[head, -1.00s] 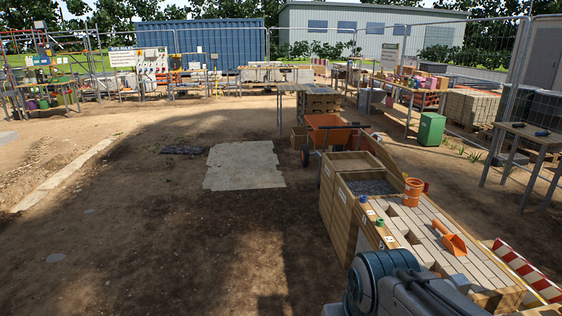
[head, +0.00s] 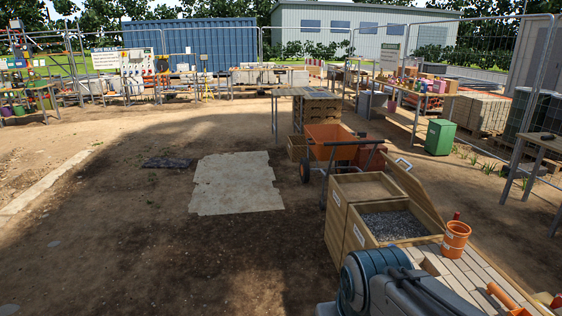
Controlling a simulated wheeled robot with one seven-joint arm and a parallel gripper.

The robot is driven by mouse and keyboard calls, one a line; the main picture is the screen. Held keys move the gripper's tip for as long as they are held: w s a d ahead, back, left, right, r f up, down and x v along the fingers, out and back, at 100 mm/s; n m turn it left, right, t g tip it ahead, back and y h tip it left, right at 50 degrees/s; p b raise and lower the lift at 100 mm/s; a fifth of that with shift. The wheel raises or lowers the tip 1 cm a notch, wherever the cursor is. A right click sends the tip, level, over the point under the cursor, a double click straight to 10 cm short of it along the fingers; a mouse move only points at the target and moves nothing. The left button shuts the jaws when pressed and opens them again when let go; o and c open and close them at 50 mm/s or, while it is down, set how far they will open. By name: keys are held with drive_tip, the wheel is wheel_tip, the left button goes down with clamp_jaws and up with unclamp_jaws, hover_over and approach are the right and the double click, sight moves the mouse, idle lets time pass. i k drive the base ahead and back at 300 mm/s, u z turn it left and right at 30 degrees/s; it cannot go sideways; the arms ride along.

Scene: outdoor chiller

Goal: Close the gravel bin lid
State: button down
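The gravel bin (head: 353,237) is a wooden box at the right of the head view, with its top open. Grey gravel (head: 394,224) shows inside it. A wooden lid (head: 418,202) stands raised and tilted along the right side of the bin. My arm shows at the bottom, in front of the bin's near side. My gripper is outside the picture, so its state is not shown.
A second wooden compartment (head: 368,188) adjoins the far side. A paved worktop with an orange pot (head: 455,240) and an orange scoop (head: 503,296) lies near right. An orange wheelbarrow (head: 330,140) stands beyond. Bare ground and a pale slab (head: 236,184) lie left.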

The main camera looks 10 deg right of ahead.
sight(413, 187)
drive_tip(key=i, duration=1.9)
drive_tip(key=z, duration=1)
drive_tip(key=i, duration=1)
